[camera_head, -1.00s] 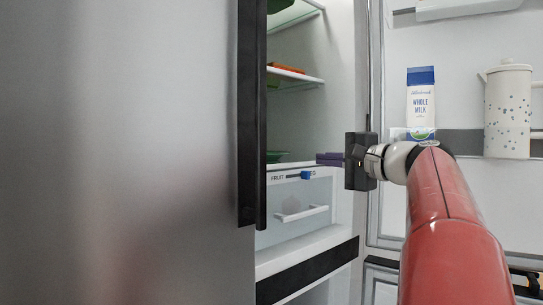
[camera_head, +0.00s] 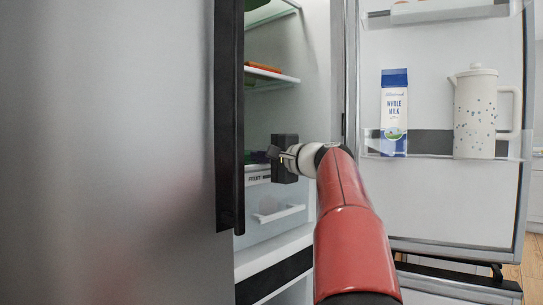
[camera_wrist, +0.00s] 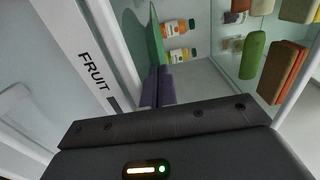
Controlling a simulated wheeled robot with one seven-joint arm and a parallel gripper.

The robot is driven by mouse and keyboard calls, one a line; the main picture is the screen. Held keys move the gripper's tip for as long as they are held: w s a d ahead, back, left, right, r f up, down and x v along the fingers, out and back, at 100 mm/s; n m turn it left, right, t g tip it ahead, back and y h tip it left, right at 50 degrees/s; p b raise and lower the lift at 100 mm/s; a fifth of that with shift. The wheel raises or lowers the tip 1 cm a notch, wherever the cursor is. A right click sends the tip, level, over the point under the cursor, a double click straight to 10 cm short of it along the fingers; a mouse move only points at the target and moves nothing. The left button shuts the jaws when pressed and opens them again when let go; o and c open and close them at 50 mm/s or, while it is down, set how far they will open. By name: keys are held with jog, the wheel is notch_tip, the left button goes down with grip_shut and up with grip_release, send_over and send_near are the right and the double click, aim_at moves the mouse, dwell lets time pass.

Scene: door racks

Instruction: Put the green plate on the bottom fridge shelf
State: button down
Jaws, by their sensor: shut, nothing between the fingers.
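In the wrist view the green plate (camera_wrist: 156,38) shows as a thin green shape just beyond my fingertips. It seems to lie on the bottom fridge shelf (camera_wrist: 117,45), above the drawer marked FRUIT. In the head view only a sliver of green shows at that level, mostly hidden by the door and my gripper. My gripper (camera_head: 271,154) is inside the fridge opening at bottom-shelf height. Its purple fingers (camera_wrist: 158,87) are shut with nothing between them. I cannot tell whether the fingertips touch the plate.
Orange-labelled bottles (camera_wrist: 176,28) stand beyond the plate. A shelf with an orange item (camera_head: 263,67) is above. The closed steel door (camera_head: 110,150) with its black handle (camera_head: 228,120) is close on the left. The open right door holds a milk carton (camera_head: 394,112) and a white jug (camera_head: 475,110).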

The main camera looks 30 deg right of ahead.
jog(key=shift+w, duration=0.2)
jog(key=shift+w+a+r+p, duration=0.15)
jog(key=shift+w+a+p, duration=0.05)
jog(key=shift+w+p, duration=0.15)
jog(key=shift+w+a, duration=0.2)
jog(key=shift+w, duration=0.45)
jog(key=shift+s, duration=0.1)
